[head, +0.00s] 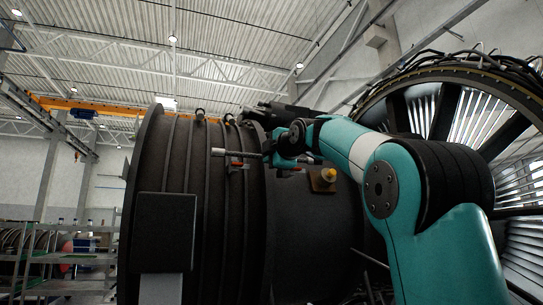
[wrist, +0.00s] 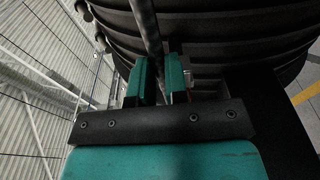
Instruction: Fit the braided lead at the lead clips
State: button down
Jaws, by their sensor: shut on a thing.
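The braided lead (head: 232,153) shows in the head view as a grey, straight length that juts left from my gripper (head: 270,149), in front of the dark ribbed engine casing. In the wrist view the lead (wrist: 146,25) is a dark strand running from the top edge down between the two teal fingers of my gripper (wrist: 160,80), which is shut on it. A small clip-like fitting with red (head: 237,166) sits on the casing just below the lead. I cannot tell whether the lead touches it. The far end of the lead is hidden by the gripper and arm.
The ribbed casing (head: 180,170) fills the middle, with small round fittings (head: 200,114) along its top. A yellow knob on a brown plate (head: 324,178) is right of the gripper. A dark box on a post (head: 165,232) stands in front. A large fan ring (head: 462,80) is at right.

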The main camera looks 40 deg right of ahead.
jog(key=shift+d+p+x, duration=0.25)
jog(key=shift+p+x, duration=0.65)
jog(key=shift+x, duration=1.15)
dwell(0.7)
jog(key=c, duration=1.1)
grip_release()
jog(key=shift+o, duration=0.2)
jog(key=shift+s, duration=0.1)
jog(key=b+v, duration=0.6)
jog(key=v, duration=1.1)
jog(key=shift+s+b, duration=0.2)
jog(key=shift+b, duration=0.15)
jog(key=shift+a, duration=0.1)
